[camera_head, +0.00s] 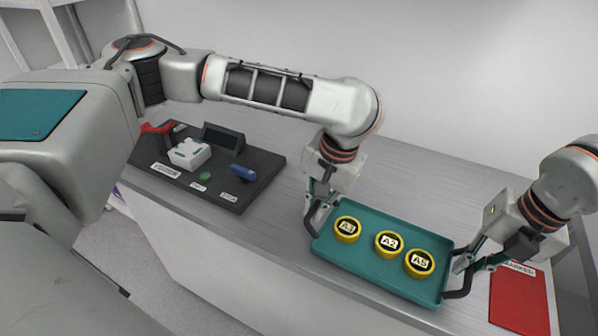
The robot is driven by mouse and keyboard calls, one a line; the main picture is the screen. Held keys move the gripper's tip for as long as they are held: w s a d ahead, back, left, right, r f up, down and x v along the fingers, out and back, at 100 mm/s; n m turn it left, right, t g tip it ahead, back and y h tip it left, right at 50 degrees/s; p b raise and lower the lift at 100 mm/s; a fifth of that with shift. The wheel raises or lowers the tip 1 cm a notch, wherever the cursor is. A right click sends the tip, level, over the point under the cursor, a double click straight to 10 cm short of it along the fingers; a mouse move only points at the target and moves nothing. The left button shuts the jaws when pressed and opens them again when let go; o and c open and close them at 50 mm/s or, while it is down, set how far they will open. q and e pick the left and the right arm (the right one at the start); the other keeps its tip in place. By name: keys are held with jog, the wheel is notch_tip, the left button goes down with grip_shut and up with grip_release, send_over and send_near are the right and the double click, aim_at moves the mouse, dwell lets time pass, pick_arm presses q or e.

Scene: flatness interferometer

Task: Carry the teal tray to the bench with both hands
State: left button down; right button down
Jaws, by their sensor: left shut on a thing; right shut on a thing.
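The teal tray (352,268) is at the front edge of the grey bench (420,172), right of the middle. I cannot tell whether it rests on the bench or is held just above it. Three yellow round pieces stand in it, labelled A3 (347,229), A2 (388,244) and A5 (419,264). My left gripper (312,226) is shut on the tray's left end. My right gripper (456,281) is shut on the tray's right end. The tray looks about level.
A dark board (259,187) on the bench's left part bears a white block (189,153), a blue cylinder (242,172), a green disc (205,176) and a dark display (223,138). A red labelled mat (520,300) lies right of the tray. The bench behind the tray is clear.

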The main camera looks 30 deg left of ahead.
pick_arm(q)
jog(key=shift+f+b, duration=0.4)
jog(key=shift+f, duration=0.25)
pick_arm(e)
jog(key=shift+d+f, duration=0.1)
jog(key=shift+f, duration=0.6)
pick_arm(q)
jog(key=c, duration=2.5)
grip_release()
jog(key=shift+f, duration=0.15)
pick_arm(e)
jog(key=c, duration=2.5)
grip_release()
jog(key=shift+f, duration=0.1)
pick_arm(q)
jog(key=o, duration=0.3)
pick_arm(e)
jog(key=o, duration=0.3)
pick_arm(q)
jog(key=shift+o, duration=0.2)
pick_arm(e)
jog(key=shift+o, duration=0.2)
pick_arm(q)
jog(key=shift+r, duration=0.2)
